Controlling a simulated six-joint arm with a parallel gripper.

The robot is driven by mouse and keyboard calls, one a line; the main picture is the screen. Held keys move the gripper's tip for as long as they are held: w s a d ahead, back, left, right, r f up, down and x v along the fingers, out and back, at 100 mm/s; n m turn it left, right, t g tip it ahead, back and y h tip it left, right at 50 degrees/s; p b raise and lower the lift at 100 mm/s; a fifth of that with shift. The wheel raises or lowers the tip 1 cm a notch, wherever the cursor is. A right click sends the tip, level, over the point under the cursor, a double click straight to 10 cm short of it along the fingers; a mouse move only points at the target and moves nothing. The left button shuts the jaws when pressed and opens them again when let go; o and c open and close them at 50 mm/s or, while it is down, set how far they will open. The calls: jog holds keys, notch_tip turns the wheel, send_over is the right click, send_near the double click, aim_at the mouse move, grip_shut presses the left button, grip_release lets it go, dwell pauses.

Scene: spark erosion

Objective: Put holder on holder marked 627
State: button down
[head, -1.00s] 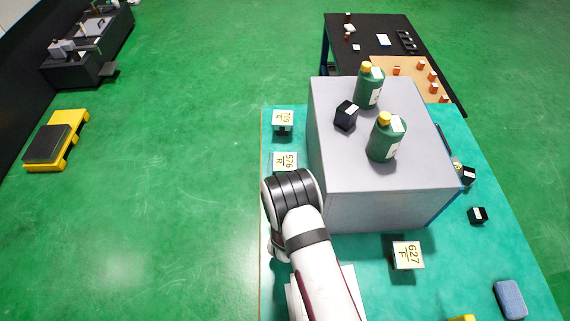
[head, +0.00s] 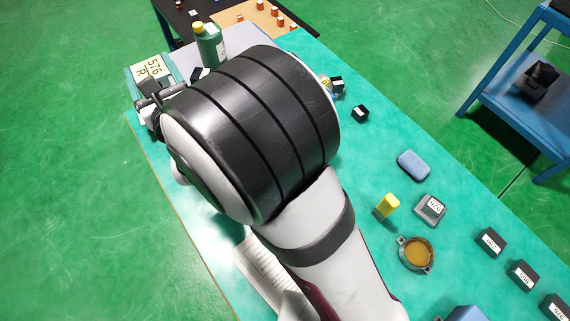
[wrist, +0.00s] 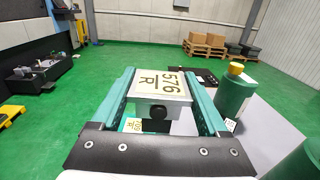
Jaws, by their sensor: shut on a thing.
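The holder marked 576 R (wrist: 160,88) has a pale top plate with dark yellow-edged lettering and a dark round knob below. My gripper (wrist: 160,78) is shut on it, with a teal finger on each side. The held holder also shows in the head view (head: 152,68), at the upper left beside my arm. The holder marked 709 (wrist: 134,125) lies lower, behind my gripper in the wrist view. The holder marked 627 is not seen now; my arm hides much of the table in the head view.
A green bottle with a yellow cap (wrist: 236,92) stands close on the right in the wrist view. The teal tabletop (head: 375,140) carries a blue sponge-like block (head: 413,165), a yellow-topped piece (head: 386,206), a ring-shaped part (head: 416,253) and several dark blocks on the right.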

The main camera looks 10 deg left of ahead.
jog(key=w+d+r+m+h, duration=0.1)
jog(key=w+d+r, duration=0.4)
jog(key=d, duration=0.4)
jog(key=w+d+r, duration=0.3)
jog(key=d+r, duration=0.4)
jog(key=d, duration=0.2)
jog(key=d+r+m+t+h, duration=0.2)
jog(key=d+m+t+h, duration=0.3)
jog(key=d, duration=1.7)
jog(key=w+a+f+m+g+h, duration=0.1)
jog(key=w+f+m+h, duration=0.35)
jog(key=f+h, duration=0.6)
jog(key=s+a+f+m+g+h, duration=0.2)
jog(key=s+a+f+m+h, duration=0.15)
jog(key=s+f, duration=0.4)
jog(key=s+a+f+m+g+h, duration=0.2)
jog(key=s+f+m+g+h, duration=0.15)
jog(key=s+f, duration=0.35)
jog(key=shift+t+h, duration=0.25)
jog(key=shift+h, duration=0.2)
jog(key=f, duration=0.2)
jog(key=s+f, duration=0.1)
jog(key=f, duration=0.3)
jog(key=shift+s+d+f, duration=0.2)
jog(key=shift+s+f, duration=0.1)
jog(key=shift+f, duration=0.1)
jog(key=shift+f, duration=0.15)
